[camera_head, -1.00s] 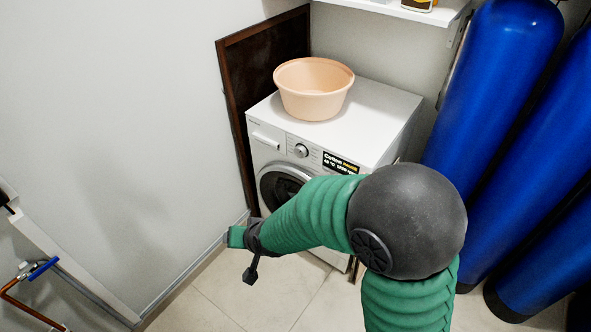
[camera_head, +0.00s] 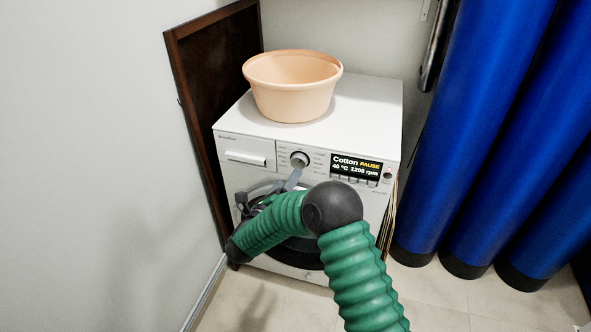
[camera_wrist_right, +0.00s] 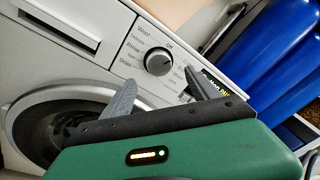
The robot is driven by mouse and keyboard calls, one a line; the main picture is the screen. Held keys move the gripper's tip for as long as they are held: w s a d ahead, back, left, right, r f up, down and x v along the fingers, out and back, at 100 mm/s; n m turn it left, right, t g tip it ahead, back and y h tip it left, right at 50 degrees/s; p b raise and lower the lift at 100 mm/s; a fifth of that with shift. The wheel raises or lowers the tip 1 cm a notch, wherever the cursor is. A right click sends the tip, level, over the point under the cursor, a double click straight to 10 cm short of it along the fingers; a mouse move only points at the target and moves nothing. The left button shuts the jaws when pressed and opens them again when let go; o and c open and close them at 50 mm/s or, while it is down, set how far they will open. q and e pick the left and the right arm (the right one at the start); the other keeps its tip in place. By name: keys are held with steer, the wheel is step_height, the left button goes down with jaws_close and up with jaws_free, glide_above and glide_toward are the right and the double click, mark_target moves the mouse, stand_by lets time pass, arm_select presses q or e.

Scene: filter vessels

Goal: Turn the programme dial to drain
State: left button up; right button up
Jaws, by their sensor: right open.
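The programme dial (camera_head: 300,159) is a round silver knob on the front panel of a white washing machine (camera_head: 362,107). In the right wrist view the dial (camera_wrist_right: 158,62) is ringed by labels, with Drain, Rinse and Wool on its left. I cannot tell its pointer's exact position. The display (camera_head: 356,168) reads Cotton, PAUSE, 40 °C, 1200 rpm. My right gripper (camera_head: 269,183) is open in front of the panel, just below the dial. In the right wrist view its fingers (camera_wrist_right: 160,82) are spread on both sides below the dial, apparently not gripping it. My left gripper is out of view.
A peach basin (camera_head: 292,88) stands on the machine's top. A dark wooden board (camera_head: 205,100) leans at the left by the wall. Tall blue vessels (camera_head: 480,140) stand close on the right. Tiled floor (camera_head: 430,290) is clear in front of the vessels.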

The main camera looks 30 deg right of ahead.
mark_target(296, 164)
steer(key=b+x, duration=0.1)
steer(key=x, duration=0.5)
steer(key=shift+w+a+f, duration=0.1)
steer(key=shift+w+f, duration=0.05)
steer(key=shift+w, duration=0.1)
steer(key=shift+w+d, duration=0.35)
steer(key=shift+w, duration=0.05)
steer(key=shift+d, duration=0.35)
steer(key=shift+w+a, duration=0.1)
steer(key=c, duration=1.4)
